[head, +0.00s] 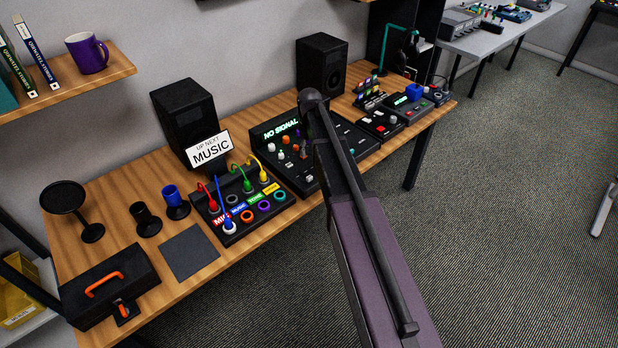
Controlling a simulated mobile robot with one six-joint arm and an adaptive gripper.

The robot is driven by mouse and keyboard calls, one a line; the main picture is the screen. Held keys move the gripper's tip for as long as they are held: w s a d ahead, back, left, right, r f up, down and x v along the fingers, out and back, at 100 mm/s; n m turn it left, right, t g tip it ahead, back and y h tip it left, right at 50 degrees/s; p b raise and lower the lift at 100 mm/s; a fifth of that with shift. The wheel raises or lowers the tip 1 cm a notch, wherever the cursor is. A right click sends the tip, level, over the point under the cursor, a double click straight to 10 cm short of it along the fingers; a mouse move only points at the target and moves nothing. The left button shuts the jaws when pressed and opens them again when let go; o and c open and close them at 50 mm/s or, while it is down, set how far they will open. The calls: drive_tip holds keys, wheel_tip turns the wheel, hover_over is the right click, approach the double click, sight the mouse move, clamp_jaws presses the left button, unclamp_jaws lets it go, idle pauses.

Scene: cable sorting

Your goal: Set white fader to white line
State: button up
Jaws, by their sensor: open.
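A black mixer console (266,161) with a lit "NO SIGNAL" screen (281,131) sits mid-table. Small coloured caps and knobs stand on it, among them a white cap (285,140) just below the screen. I cannot tell for sure whether this is the white fader. I cannot make out a white line. My arm crosses in front of the console and hides part of its middle and right side. My gripper is not visible in the head view.
Left of the console is a patch box (229,239) with coloured cables and a "MUSIC" sign (209,149). Two black speakers (321,63) stand behind. A toolbox (110,287), cups and a dark mat (188,252) are at left. More devices (380,124) are at right.

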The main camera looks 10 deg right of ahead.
sight(309, 177)
drive_tip(key=shift+f+b, duration=6.4)
drive_tip(key=shift+f, duration=0.2)
clamp_jaws()
